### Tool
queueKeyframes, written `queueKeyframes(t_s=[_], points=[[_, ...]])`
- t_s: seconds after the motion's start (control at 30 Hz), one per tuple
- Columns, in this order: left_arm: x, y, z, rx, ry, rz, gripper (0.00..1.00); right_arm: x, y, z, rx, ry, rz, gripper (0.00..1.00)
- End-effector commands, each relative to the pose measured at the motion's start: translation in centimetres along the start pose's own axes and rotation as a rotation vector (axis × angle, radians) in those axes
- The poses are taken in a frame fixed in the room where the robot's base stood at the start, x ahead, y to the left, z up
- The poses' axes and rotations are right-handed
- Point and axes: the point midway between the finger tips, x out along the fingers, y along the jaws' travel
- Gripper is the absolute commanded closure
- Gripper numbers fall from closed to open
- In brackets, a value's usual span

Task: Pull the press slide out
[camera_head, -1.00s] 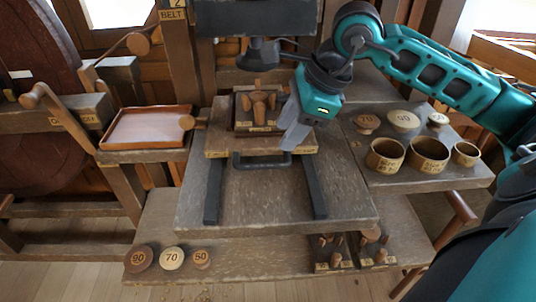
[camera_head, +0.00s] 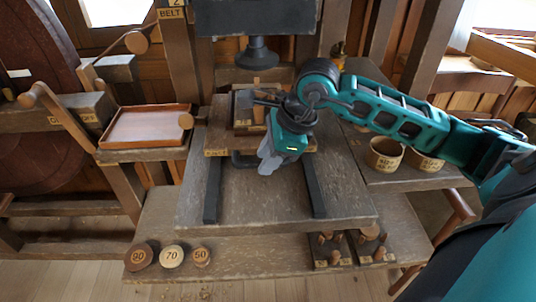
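The press slide (camera_head: 219,137) is a wooden board with a dark handle (camera_head: 238,160) on its front edge. It sits under the press head at the back of two dark rails (camera_head: 212,190). My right gripper (camera_head: 267,161) points down at the right part of the handle. Its grey fingers and teal body cover that part of the handle and the slide's front right. I cannot tell whether the fingers touch or enclose the handle. My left gripper is not in view.
The black press head (camera_head: 258,55) hangs above the slide. The bench (camera_head: 266,203) between the rails is clear in front. Wooden cups (camera_head: 384,154) stand on the right shelf, partly behind my arm. Numbered discs (camera_head: 171,257) lie on the lower front shelf. A shallow tray (camera_head: 147,128) stands at left.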

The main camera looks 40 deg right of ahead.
Motion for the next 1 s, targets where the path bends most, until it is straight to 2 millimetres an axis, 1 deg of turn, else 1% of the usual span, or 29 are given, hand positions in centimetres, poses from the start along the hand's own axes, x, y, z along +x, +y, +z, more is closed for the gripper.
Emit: queueKeyframes(t_s=[0.03,0.3,0.33,0.67,1.0], points=[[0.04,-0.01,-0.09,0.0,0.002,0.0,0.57,-0.02,0.0,0.0,0.0,0.0,0.0,0.73],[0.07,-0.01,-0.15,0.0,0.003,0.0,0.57,-0.04,-0.01,0.0,0.0,0.0,0.0,0.99],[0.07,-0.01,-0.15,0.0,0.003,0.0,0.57,-0.04,0.0,0.0,0.0,0.0,0.0,1.0],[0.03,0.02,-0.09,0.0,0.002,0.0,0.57,-0.06,-0.01,0.01,0.0,0.0,0.0,1.0],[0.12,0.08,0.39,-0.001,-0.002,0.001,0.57,0.03,0.03,-0.02,0.0,0.0,0.0,1.0]])
